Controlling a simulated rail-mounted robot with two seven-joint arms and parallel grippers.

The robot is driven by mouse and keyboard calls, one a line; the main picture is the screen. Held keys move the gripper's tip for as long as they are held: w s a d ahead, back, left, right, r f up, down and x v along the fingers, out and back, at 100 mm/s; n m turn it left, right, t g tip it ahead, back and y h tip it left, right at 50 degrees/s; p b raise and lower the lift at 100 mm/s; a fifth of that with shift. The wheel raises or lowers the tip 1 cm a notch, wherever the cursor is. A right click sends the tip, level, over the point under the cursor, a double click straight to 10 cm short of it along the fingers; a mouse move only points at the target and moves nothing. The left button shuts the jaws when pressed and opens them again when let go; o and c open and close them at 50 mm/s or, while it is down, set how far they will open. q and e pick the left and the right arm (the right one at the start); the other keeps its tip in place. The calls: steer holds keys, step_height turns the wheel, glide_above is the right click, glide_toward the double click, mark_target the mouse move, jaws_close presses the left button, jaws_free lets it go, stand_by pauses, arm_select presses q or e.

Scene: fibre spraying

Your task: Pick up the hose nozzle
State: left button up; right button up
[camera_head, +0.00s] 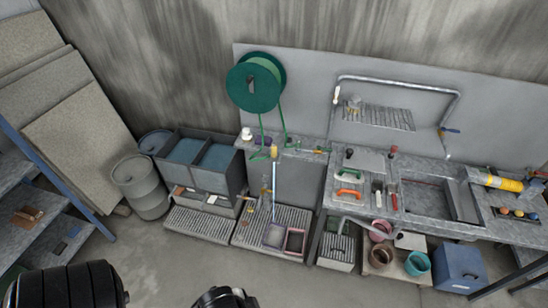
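A green hose reel (252,88) is mounted on the grey wall panel, left of centre. Its green hose (283,118) hangs down to the narrow counter below. A small green piece (259,156) shows at the counter's front edge, near the hose's lower end; it may be the hose nozzle, but it is too small to tell. Neither of my grippers can be made out. Dark parts at the bottom edge look like my own arm links, well short of the counter.
Dark open bins (213,157) and a grey barrel (141,186) stand left of the counter. A workbench (340,205) with trowels and a sink (425,198) is at right. Buckets (417,263) and a blue box (459,268) stand below. The floor in front is clear.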

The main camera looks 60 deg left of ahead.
arm_select(q)
steer(key=shift+a, duration=0.15)
steer(key=shift+o, duration=0.2)
steer(key=shift+o, duration=1.7)
